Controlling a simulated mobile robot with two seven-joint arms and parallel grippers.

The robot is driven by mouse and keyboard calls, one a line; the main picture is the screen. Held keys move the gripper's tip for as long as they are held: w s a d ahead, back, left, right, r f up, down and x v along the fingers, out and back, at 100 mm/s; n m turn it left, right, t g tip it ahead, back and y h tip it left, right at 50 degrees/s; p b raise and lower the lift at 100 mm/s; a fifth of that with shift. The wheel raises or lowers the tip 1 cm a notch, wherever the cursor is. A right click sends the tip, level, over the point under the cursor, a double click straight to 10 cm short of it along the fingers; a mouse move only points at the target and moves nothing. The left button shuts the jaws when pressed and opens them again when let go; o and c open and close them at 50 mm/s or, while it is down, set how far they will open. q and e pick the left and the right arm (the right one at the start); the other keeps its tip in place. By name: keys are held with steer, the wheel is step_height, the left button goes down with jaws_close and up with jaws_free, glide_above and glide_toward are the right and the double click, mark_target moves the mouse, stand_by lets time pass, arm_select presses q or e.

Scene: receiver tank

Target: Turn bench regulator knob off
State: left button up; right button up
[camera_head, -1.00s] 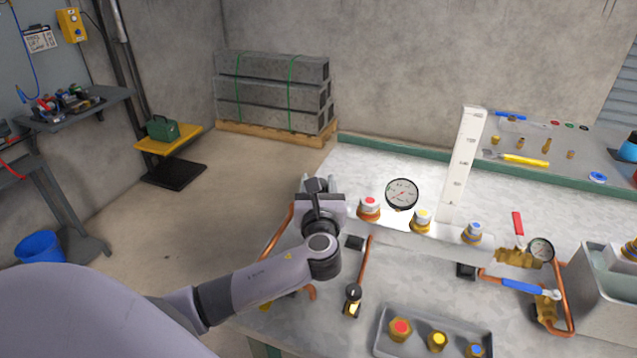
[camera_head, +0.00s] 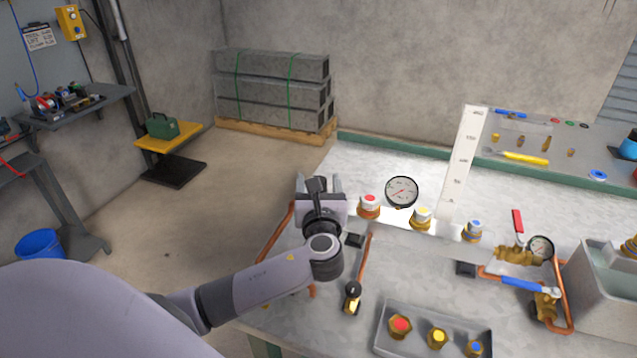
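My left gripper (camera_head: 319,184) is at the bench's left end, just left of the red-topped brass fitting on the pale manifold bar (camera_head: 445,227). Its wrist and body hide what lies beneath it, and I cannot tell whether its fingers touch anything. No regulator knob shows clearly; one may be hidden behind this gripper. A round dial gauge (camera_head: 402,191) stands behind the bar. My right gripper is not in view.
A grey tray (camera_head: 386,340) with capped brass fittings lies at the front. Copper pipes, a red-handled valve (camera_head: 517,223), a blue-handled valve (camera_head: 530,287) and a white upright scale (camera_head: 463,165) stand to the right. The bench surface behind the gauge is mostly clear.

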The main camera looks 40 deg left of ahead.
arm_select(q)
steer(key=v, duration=0.6)
steer(key=shift+s+d, duration=0.2)
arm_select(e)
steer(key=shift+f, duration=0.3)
